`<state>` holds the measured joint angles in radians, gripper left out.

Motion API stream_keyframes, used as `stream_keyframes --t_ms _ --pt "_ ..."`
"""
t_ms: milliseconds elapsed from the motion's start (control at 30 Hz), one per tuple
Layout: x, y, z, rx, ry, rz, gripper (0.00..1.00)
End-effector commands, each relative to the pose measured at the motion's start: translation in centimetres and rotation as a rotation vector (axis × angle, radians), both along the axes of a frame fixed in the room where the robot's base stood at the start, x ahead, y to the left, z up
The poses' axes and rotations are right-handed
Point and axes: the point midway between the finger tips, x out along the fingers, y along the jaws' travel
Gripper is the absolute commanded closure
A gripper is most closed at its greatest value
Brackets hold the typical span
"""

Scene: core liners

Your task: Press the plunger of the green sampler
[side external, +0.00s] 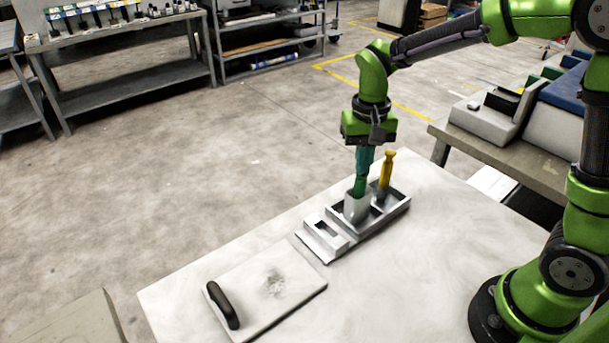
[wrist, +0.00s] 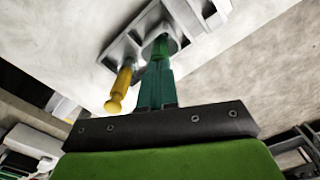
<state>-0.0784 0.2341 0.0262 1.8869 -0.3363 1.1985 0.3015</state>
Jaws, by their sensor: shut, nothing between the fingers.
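The green sampler (side external: 360,187) stands upright in a pale cup (side external: 357,207) at the grey rack; its lower part is hidden inside. My gripper (side external: 363,172) points down directly over it, with its teal fingers shut and empty. The fingertips appear to be at the sampler's top, but I cannot tell whether they touch or how far the plunger is down. In the wrist view the shut fingers (wrist: 157,70) line up with the green sampler (wrist: 160,46) and hide part of it. The yellow sampler (side external: 386,172) stands upright just right of my fingers; it also shows in the wrist view (wrist: 122,85).
The grey rack (side external: 340,243) has open compartments on its left part. A flat board (side external: 275,300) with a black handle (side external: 222,305) lies at the table's front left. The white table (side external: 420,270) is clear right of the rack. A bench (side external: 510,150) stands behind.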

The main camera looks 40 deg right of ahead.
Motion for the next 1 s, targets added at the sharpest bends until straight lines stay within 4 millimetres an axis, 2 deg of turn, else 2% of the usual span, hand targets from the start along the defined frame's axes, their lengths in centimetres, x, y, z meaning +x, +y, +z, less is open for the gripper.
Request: stream_keyframes --t_ms 800,1000 --pt "0.0 0.0 6.3 0.0 -0.001 0.0 1.0" --pt "0.0 0.0 6.9 0.0 0.0 0.0 1.0"
